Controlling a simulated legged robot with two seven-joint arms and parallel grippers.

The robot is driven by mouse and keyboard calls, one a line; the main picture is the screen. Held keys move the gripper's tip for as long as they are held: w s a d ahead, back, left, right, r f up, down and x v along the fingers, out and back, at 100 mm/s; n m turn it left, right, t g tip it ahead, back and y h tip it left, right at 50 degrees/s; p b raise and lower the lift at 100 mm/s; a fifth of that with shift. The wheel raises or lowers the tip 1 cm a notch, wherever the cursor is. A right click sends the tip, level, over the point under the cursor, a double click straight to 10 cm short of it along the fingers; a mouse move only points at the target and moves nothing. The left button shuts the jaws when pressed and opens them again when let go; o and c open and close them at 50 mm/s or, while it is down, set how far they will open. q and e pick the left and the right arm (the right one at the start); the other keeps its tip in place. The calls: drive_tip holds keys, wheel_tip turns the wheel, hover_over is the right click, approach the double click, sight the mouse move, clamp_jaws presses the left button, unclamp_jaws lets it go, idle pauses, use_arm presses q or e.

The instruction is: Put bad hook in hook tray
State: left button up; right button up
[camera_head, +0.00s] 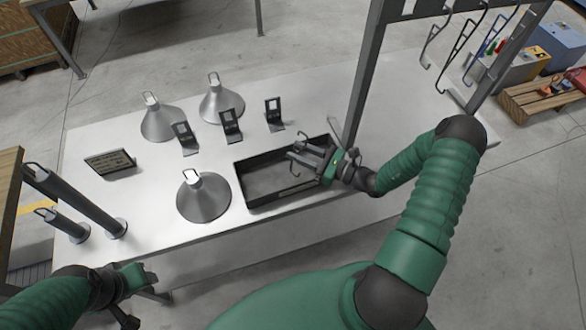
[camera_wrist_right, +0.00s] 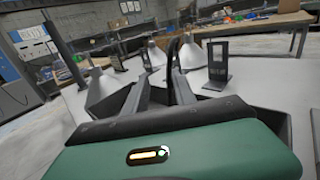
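The black hook tray (camera_head: 262,203) lies on the white table, and no hook shows on its visible floor. My right gripper (camera_head: 300,154) is above the tray's right half. It appears shut on a thin dark hook (camera_head: 285,165), whose curved ends stick out on both sides of the fingers. In the right wrist view a dark curved piece of the hook (camera_wrist_right: 172,50) rises by the fingers. My left gripper (camera_head: 145,303) is low at the bottom left, off the table's front edge, with its fingers apart and empty.
Grey cone hoods (camera_head: 203,201) and small black stands (camera_head: 231,124) stand left of and behind the tray. A dark rack (camera_head: 365,70) with hanging hooks (camera_head: 462,45) rises at the right. Two dark posts (camera_head: 80,205) stand at the table's left end.

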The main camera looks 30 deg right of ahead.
drive_tip(key=b+v, duration=0.2)
drive_tip(key=v, duration=1.4)
drive_tip(key=shift+d, duration=0.2)
drive_tip(key=shift+f, duration=0.1)
drive_tip(key=shift+d, duration=0.1)
